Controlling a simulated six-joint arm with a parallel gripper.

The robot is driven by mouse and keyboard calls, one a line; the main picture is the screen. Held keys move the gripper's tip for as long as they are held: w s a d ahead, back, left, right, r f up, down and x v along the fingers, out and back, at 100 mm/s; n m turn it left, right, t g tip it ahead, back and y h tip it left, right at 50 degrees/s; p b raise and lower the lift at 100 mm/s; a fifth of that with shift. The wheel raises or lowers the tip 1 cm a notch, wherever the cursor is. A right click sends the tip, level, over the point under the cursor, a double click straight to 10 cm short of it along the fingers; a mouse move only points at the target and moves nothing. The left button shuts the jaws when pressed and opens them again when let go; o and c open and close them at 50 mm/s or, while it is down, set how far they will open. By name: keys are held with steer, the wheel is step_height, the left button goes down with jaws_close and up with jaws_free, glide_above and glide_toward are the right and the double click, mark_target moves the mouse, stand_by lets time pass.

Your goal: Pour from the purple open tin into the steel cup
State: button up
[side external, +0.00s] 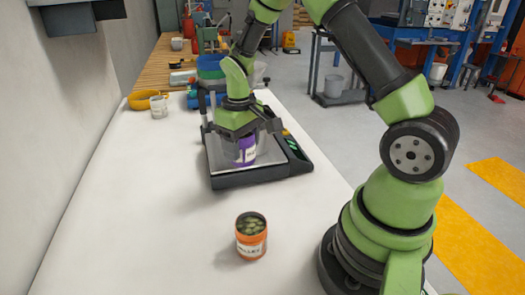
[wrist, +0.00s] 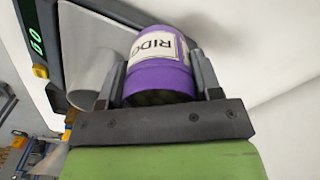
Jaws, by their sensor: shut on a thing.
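The purple tin (side external: 245,151) with a white label is between the fingers of my gripper (side external: 238,139), over the scale. The wrist view shows the purple tin (wrist: 160,78) between both fingers of my gripper (wrist: 160,85), with dark contents at its near, open end. It looks about upright in the side view. The steel cup (wrist: 93,77) is a plain grey cylinder just left of the tin in the wrist view. In the side view the cup is mostly hidden behind the tin and gripper. I cannot tell whether tin and cup touch.
The black scale (side external: 262,180) with a steel plate and green display lies under my gripper. An open orange tin (side external: 251,247) with green contents stands in front. A grey cup (side external: 158,107) and a yellow bowl (side external: 138,100) stand back left. The white table's front left is clear.

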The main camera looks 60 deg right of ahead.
steer(key=w+m, duration=0.6)
steer(key=w+f+m, duration=0.1)
steer(key=w+m, duration=0.2)
steer(key=m, duration=0.1)
steer(key=shift+w+d+f, duration=0.1)
steer(key=shift+w+d, duration=0.15)
steer(key=shift+w, duration=0.1)
steer(key=shift+w+m, duration=0.45)
steer(key=shift+m, duration=0.25)
steer(key=shift+s, duration=0.1)
steer(key=shift+s+d+r+t+y, duration=0.3)
steer(key=shift+s+d+t+y, duration=0.1)
steer(key=shift+t+y, duration=0.2)
steer(key=shift+s+d+r+t+y, duration=0.1)
steer(key=shift+d+t+y, duration=0.05)
steer(key=shift+t+y, duration=0.15)
steer(key=shift+s+d+r+t+y, duration=0.15)
steer(key=shift+s+d+t+y, duration=0.15)
steer(key=shift+t+y, duration=0.1)
steer(key=shift+d, duration=0.1)
steer(key=shift+s+r, duration=0.1)
steer(key=shift+r, duration=0.1)
